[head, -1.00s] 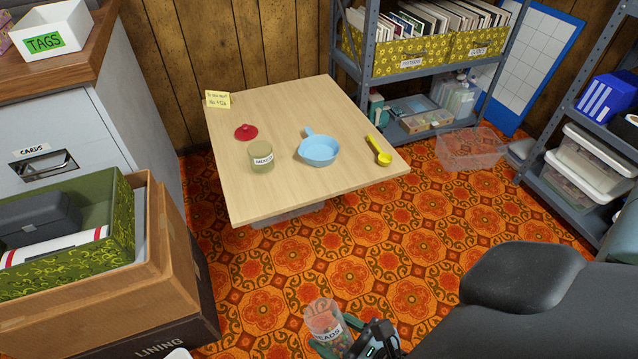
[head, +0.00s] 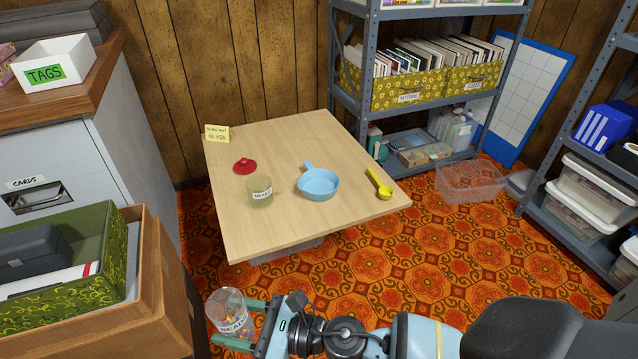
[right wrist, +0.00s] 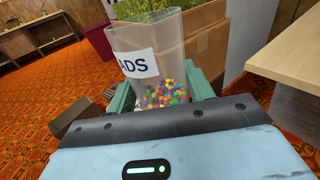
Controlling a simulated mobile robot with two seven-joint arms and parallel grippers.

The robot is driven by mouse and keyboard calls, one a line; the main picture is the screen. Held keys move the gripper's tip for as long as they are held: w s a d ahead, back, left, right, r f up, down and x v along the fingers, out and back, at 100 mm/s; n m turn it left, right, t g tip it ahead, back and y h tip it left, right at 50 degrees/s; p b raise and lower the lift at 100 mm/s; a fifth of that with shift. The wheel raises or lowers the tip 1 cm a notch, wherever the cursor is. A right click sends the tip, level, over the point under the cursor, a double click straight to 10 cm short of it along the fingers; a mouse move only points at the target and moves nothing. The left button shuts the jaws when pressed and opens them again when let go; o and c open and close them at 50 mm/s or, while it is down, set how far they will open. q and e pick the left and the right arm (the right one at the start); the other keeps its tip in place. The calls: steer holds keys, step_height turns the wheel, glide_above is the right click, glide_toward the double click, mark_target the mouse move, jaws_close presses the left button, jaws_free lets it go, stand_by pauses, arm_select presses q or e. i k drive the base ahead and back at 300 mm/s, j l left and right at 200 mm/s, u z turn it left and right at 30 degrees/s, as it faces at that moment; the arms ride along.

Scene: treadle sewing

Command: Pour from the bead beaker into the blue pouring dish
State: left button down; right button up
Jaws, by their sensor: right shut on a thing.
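The bead beaker (head: 229,312) is a clear cup with a "BEADS" label and several coloured beads low inside. My right gripper (head: 236,321) is shut on it, holding it in front of the table's near edge. In the right wrist view the beaker (right wrist: 150,62) stands between the green fingers, a little tilted in the picture, with the beads at its bottom. The blue pouring dish (head: 318,186), round with a short handle pointing away, sits on the table (head: 290,226). It looks empty. My left gripper is not in view.
On the table are a labelled greenish cup (head: 260,192), a red lid (head: 245,166), a yellow scoop (head: 379,186) and a yellow note (head: 216,133). Cartons (head: 165,285) stand at the left, a shelf rack (head: 420,100) behind. The table's front part is bare.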

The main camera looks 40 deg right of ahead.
mark_target(316, 185)
steer(key=i+l, duration=0.1)
steer(key=l, duration=0.25)
steer(key=i+l, duration=0.15)
steer(key=l, duration=0.15)
steer(key=i+l, duration=0.1)
steer(key=l, duration=0.25)
steer(key=i+l, duration=0.1)
steer(key=l, duration=0.2)
